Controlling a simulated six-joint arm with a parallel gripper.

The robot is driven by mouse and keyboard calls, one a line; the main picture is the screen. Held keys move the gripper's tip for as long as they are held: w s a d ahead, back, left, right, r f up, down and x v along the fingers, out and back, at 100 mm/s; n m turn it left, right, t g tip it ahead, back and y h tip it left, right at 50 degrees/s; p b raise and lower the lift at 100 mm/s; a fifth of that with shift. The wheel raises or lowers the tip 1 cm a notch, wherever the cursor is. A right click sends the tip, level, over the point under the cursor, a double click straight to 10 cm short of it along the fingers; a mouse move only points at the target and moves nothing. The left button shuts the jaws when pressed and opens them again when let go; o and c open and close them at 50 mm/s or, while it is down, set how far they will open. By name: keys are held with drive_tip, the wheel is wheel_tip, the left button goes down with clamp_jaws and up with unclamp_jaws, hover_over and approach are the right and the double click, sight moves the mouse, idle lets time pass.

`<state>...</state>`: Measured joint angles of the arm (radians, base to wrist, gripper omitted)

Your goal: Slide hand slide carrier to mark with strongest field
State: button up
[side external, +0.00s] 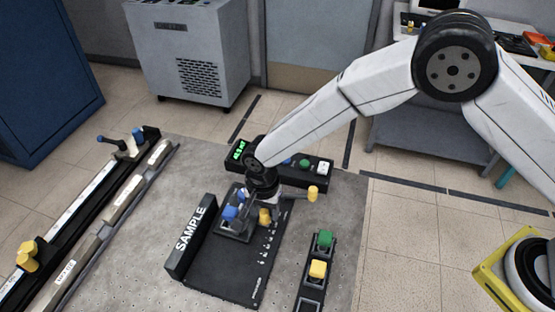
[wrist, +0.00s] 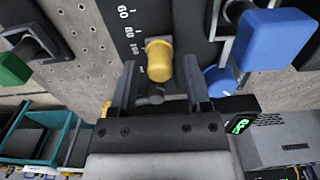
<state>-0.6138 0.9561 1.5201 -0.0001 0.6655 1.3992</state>
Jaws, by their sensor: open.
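The carrier (side external: 234,226), a dark block with blue knobs, sits on the black plate beside the SAMPLE block in the side view. A yellow knob (side external: 264,216) shows at its right, near the printed scale; it also shows in the wrist view (wrist: 159,60). My gripper (side external: 270,203) is low over the plate at this knob. In the wrist view my gripper (wrist: 160,68) has its fingers apart, one on each side of the yellow knob, with gaps. The scale (wrist: 128,32) shows several numbers. The meter (side external: 240,150) has lit green digits, too small to read surely.
The SAMPLE block (side external: 190,240) borders the plate's left side. A panel with green and yellow buttons (side external: 317,268) stands at right. Another yellow knob (side external: 313,193) is right of my gripper. A long rail (side external: 85,205) lies at left. The grey mat is bare between rail and SAMPLE block.

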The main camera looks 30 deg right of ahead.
drive_tip(key=shift+r, duration=3.45)
drive_tip(key=shift+d+r, duration=0.1)
drive_tip(key=shift+d, duration=0.2)
drive_tip(key=s+d+r+n+t, duration=0.1)
drive_tip(key=s+d+r+n, duration=0.1)
drive_tip(key=d, duration=0.7)
drive_tip(key=s+d+r+n, duration=0.2)
drive_tip(key=s+d+n, duration=0.2)
drive_tip(key=s+d, duration=0.3)
drive_tip(key=s+d+r+n+t, duration=0.1)
drive_tip(key=s+d+r+n, duration=0.2)
drive_tip(key=d, duration=0.9)
drive_tip(key=shift+s+d+t, duration=0.3)
drive_tip(key=shift+s+d, duration=0.1)
drive_tip(key=shift+s, duration=0.4)
drive_tip(key=shift+r, duration=0.1)
